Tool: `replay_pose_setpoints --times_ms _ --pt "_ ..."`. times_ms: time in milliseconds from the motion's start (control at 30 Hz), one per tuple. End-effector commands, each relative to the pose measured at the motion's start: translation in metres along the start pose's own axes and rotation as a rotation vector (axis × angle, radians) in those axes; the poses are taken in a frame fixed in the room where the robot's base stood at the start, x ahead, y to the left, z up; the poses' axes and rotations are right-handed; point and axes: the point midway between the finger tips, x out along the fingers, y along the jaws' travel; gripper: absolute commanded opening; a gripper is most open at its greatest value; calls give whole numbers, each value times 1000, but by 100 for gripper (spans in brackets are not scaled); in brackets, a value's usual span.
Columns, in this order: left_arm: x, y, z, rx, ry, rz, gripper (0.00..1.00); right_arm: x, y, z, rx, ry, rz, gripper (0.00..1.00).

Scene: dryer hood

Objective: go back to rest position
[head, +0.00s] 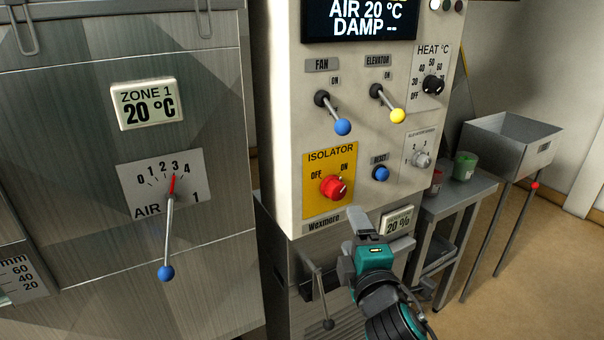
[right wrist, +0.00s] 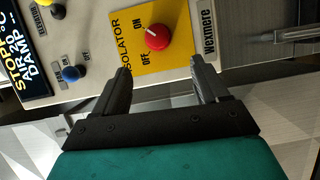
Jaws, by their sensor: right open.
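My right gripper (head: 358,224) is in front of the lower edge of the control panel (head: 285,120), below the red isolator knob (head: 334,188). In the right wrist view the two fingers (right wrist: 160,72) are spread with nothing between them. The isolator knob (right wrist: 157,37) shows beyond the fingertips, apart from them, on its yellow plate. Its white mark appears turned toward ON. My left gripper is in neither view.
Blue-tipped (head: 342,127) and yellow-tipped (head: 397,116) levers stick out of the panel. A steel cabinet with an air lever (head: 168,230) stands at left. A small table (head: 455,195) with two cups and a steel tray (head: 510,140) stand at right. Floor is clear at lower right.

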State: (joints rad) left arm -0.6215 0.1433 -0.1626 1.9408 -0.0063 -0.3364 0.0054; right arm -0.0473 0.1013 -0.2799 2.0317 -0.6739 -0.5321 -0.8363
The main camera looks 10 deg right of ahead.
Motion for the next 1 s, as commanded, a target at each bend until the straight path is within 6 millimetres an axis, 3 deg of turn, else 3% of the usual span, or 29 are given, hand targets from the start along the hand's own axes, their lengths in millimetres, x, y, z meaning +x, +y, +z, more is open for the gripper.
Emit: replay_pose_setpoints --times_ms 167,300,400,500,600,700,1000 --pt "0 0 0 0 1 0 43 -29 -72 4 278 22 -169 73" --pt "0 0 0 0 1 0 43 -83 -153 9 682 -21 -375 73" --pt "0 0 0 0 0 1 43 -124 -197 13 960 -97 -493 73" --pt "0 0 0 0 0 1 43 -160 -227 18 1177 -182 -573 73" --pt "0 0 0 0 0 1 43 -183 -243 21 1316 -248 -613 73" --pt "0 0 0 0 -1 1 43 -192 -249 22 1377 -277 -627 73" --pt "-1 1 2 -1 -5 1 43 -192 -250 22 1383 -279 -628 73"
